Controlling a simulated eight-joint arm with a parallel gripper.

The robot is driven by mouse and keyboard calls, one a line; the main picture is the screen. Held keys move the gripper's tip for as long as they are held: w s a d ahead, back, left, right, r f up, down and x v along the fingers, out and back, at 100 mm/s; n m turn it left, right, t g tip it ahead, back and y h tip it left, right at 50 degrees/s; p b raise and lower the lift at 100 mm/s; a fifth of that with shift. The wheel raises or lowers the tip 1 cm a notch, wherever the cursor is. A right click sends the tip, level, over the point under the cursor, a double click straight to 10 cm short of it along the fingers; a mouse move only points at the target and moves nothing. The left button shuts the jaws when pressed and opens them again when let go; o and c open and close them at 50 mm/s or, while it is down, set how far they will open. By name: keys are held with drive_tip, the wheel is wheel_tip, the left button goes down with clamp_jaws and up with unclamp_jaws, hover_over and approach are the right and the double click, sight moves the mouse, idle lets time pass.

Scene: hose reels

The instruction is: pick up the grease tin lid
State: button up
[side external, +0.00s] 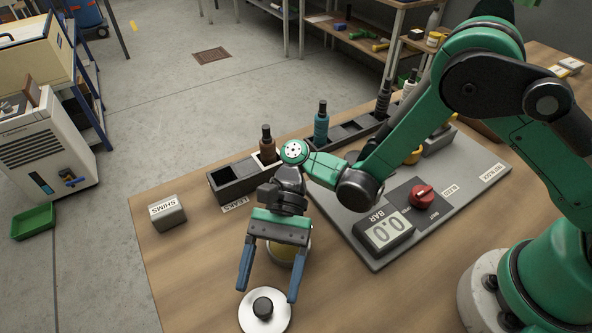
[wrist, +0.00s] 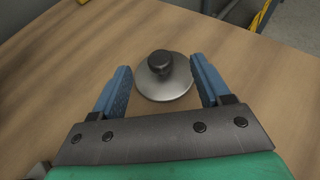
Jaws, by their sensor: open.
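The grease tin lid (side external: 264,314) is a round pale metal disc with a black knob. It lies on the table at the bottom of the side external view, and in the wrist view the lid (wrist: 164,86) sits just ahead of and between the fingertips. My gripper (side external: 267,293) is open and empty, with its blue fingers pointing down on either side of the lid, apparently above it. The gripper also shows in the wrist view (wrist: 163,78). A yellowish tin (side external: 288,252) stands behind my gripper and is partly hidden by it.
A grey SHIMS box (side external: 167,213) stands on the left of the table. A dark rack (side external: 236,184) holding bottles runs along the far side. A grey panel (side external: 456,196) with a BAR readout (side external: 385,233) and red knob (side external: 422,196) lies to the right.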

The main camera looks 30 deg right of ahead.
sight(265, 298)
drive_tip(key=x, duration=0.5)
clamp_jaws()
